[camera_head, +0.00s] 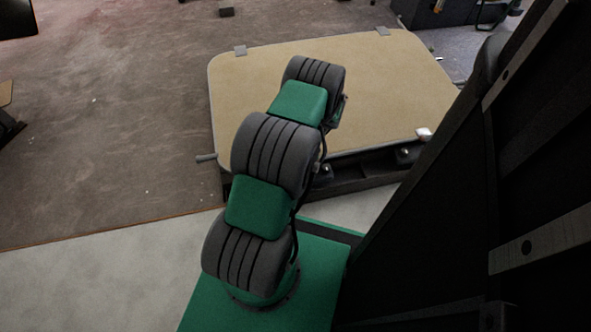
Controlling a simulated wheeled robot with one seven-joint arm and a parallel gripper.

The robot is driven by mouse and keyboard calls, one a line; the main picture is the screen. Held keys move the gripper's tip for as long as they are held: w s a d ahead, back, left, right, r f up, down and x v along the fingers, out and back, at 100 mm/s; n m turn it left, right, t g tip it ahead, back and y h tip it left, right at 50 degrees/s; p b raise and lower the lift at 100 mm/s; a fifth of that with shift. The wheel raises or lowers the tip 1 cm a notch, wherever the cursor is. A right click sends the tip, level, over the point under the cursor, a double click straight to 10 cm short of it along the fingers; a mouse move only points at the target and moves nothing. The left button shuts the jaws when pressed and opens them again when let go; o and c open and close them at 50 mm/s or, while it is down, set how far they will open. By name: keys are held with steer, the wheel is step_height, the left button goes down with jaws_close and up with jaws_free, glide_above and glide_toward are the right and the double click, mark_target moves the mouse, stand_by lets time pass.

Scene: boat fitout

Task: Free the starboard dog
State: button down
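A tan hatch panel (375,85) with rounded corners lies closed or nearly closed on a dark frame (360,178). A white, rounded piece (424,133) sits at its near right corner and may be a dog. A short grey lever (206,158) sticks out at its near left corner and may be the other dog. I cannot tell which is starboard. My green and black arm reaches up over the panel and covers part of its near edge. My gripper is not visible, hidden beyond the arm's far end.
A dark upright structure with pale strips (540,240) fills the right side, close to the panel's right corner. Brown floor (110,120) to the left is mostly clear.

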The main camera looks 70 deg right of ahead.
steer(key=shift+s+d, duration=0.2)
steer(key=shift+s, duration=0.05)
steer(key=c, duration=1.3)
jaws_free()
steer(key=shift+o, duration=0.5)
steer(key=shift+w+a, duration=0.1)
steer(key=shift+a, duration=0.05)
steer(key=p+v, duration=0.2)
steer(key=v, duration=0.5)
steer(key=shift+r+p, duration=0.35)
steer(key=shift+p, duration=0.05)
